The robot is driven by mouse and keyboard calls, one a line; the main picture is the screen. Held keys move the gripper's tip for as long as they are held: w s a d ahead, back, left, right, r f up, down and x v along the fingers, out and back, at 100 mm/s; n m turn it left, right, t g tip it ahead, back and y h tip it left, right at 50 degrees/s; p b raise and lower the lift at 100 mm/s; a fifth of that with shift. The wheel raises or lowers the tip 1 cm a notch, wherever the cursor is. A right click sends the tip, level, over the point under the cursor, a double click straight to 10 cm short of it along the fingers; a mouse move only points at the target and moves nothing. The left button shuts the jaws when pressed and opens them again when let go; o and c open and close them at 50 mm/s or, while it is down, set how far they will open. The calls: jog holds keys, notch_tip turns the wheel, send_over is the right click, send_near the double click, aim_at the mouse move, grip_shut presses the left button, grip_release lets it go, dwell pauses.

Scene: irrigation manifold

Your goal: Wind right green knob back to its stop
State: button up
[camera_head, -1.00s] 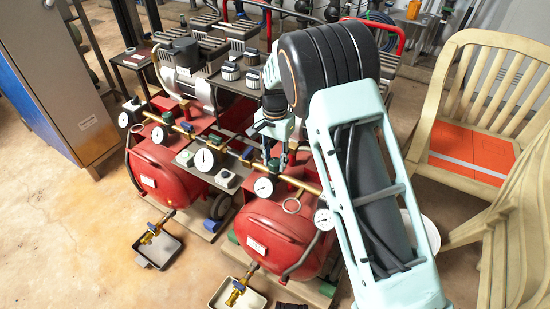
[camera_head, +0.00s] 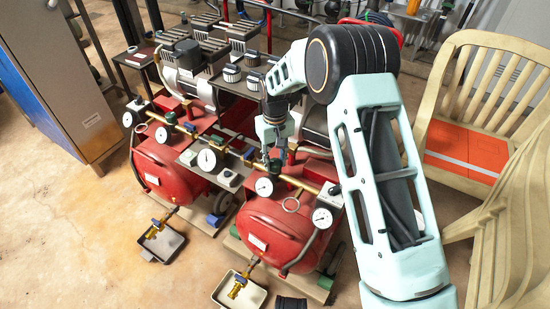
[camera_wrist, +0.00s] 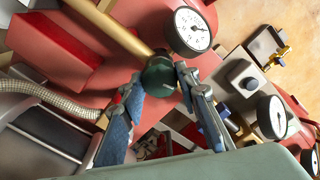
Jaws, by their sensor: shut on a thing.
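The right green knob (camera_wrist: 160,74) sits on the brass pipe (camera_wrist: 112,27) in the wrist view, beside a white-faced gauge. My gripper (camera_wrist: 157,80) has a fingertip on each side of the knob and is shut on it. In the head view my gripper (camera_head: 274,155) reaches down to the knob above the right red tank (camera_head: 285,225). There the knob is small and mostly hidden by the gripper, and its marking and turn angle cannot be read.
Gauges stand close by at the knob's left (camera_head: 264,187) and right (camera_head: 322,218). Another gauge (camera_head: 207,159) and the left red tank (camera_head: 160,165) are further left. Beige chairs (camera_head: 480,110) stand to the right. The floor (camera_head: 85,230) at left is clear.

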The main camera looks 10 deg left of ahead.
aim_at(275, 162)
jog(key=n+p, duration=0.1)
jog(key=n, duration=0.4)
dwell(0.6)
jog(key=o, duration=1.2)
jog(key=shift+c, duration=0.2)
notch_tip(275, 162, up, 12)
